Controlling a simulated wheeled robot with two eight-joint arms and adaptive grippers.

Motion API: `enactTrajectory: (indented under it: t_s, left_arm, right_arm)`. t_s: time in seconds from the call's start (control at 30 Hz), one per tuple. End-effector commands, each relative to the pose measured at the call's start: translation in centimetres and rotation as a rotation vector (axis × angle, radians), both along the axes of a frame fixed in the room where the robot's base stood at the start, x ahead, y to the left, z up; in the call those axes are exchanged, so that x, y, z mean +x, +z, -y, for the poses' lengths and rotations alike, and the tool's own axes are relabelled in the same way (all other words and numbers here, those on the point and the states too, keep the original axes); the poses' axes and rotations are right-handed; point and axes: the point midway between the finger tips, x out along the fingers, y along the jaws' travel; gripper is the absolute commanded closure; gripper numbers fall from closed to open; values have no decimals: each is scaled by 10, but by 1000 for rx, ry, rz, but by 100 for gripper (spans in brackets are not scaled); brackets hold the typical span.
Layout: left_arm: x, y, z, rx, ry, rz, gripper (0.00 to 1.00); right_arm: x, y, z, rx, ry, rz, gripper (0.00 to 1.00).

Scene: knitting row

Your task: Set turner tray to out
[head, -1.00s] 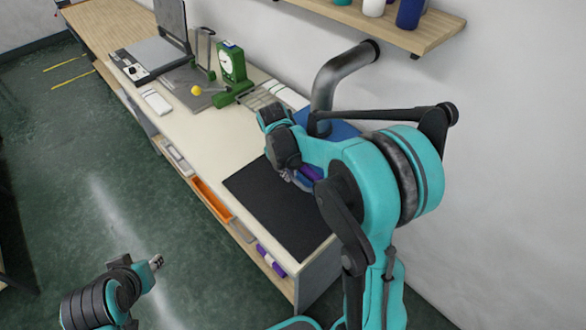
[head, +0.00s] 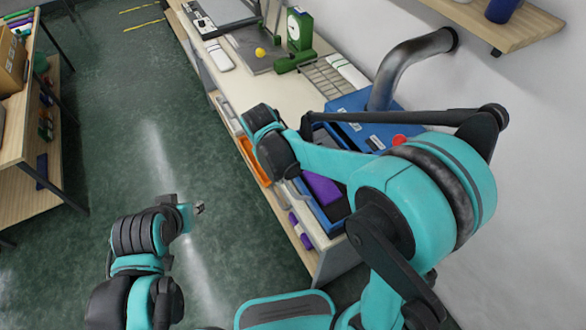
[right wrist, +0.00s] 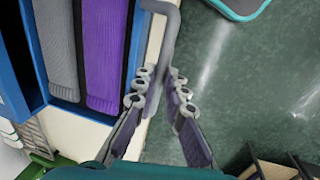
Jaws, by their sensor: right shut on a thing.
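The turner is a blue box (head: 362,108) with a red knob (head: 399,140) on the bench by the wall. Its blue tray (head: 318,208) stands out from it toward the bench's front edge and holds a purple knitted strip (head: 322,188). In the right wrist view the tray (right wrist: 41,60) also holds a grey strip (right wrist: 55,45) beside the purple one (right wrist: 103,50). My right gripper (right wrist: 160,85) is shut on the grey bar handle (right wrist: 168,35) at the tray's front. In the head view my arm hides those fingers. My left gripper (head: 198,208) hangs over the floor, away from the bench.
A grey pipe (head: 410,65) rises behind the turner. A wooden shelf unit (head: 35,160) stands left. The floor between is clear.

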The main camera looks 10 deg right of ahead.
Motion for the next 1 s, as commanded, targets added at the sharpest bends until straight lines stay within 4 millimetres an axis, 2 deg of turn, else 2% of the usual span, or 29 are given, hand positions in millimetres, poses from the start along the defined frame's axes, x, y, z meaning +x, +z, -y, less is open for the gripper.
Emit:
enactTrajectory:
  t_s: [0.47, 0.5, 0.53, 0.57, 0.87, 1.0]
  left_arm:
    - [0, 0, 0, 0, 0, 0, 67]
    - [0, 0, 0, 0, 0, 0, 67]
    - [0, 0, 0, 0, 0, 0, 67]
    - [0, 0, 0, 0, 0, 0, 67]
    - [0, 0, 0, 0, 0, 0, 67]
    - [0, 0, 0, 0, 0, 0, 67]
  right_arm:
    - [-2, 0, -7, 5, 1, -2, 100]
    - [-2, 0, -7, 5, 1, -2, 78]
    - [-2, 0, -7, 5, 2, -2, 70]
    - [-2, 0, -7, 5, 2, -2, 68]
    - [-2, 1, -5, 1, 0, 0, 68]
    - [-3, 14, -8, 1, 1, -1, 68]
